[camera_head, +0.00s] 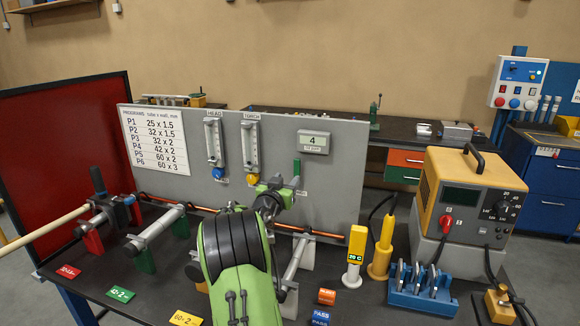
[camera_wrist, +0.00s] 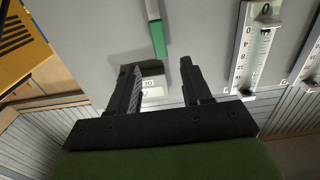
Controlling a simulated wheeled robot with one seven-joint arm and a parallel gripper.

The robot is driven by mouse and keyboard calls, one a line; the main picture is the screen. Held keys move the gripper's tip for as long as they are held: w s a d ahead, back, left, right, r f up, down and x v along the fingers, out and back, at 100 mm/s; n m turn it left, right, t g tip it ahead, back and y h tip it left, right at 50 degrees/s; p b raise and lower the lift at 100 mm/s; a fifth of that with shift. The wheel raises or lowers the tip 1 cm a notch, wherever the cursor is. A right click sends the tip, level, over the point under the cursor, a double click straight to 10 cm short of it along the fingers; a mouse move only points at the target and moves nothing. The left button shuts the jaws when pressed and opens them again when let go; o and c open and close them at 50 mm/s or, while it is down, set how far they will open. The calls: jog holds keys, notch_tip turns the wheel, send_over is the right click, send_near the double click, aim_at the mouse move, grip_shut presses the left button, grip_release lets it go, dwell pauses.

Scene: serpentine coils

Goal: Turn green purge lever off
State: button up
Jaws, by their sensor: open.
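The purge lever is a slim upright bar on the grey panel (camera_head: 335,200), with its green handle (camera_head: 297,167) showing just above my gripper (camera_head: 289,184) in the head view. In the wrist view the green handle (camera_wrist: 158,40) lies beyond the gap between the fingertips of my gripper (camera_wrist: 157,66), roughly centred. A pale grey section continues from it toward the picture's top edge. My gripper is open and empty, with its fingers pointing at the panel. I see no contact with the lever. My arm hides the lever's lower end in the head view.
A small display (camera_head: 314,142) reading 4 is up and right of the lever. Two flowmeters (camera_head: 214,140) (camera_head: 251,145) stand to its left. Below, pipes and clamps cross the dark bench. A yellow power unit (camera_head: 470,200) and blue rack (camera_head: 422,290) stand to the right.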

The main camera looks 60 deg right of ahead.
aim_at(296, 167)
jog(key=d, duration=0.3)
jog(key=d+p, duration=0.1)
jog(key=d, duration=0.1)
jog(key=w+d+p, duration=0.1)
jog(key=d, duration=0.2)
jog(key=shift+w+d, duration=0.1)
jog(key=shift+d, duration=0.25)
grip_shut()
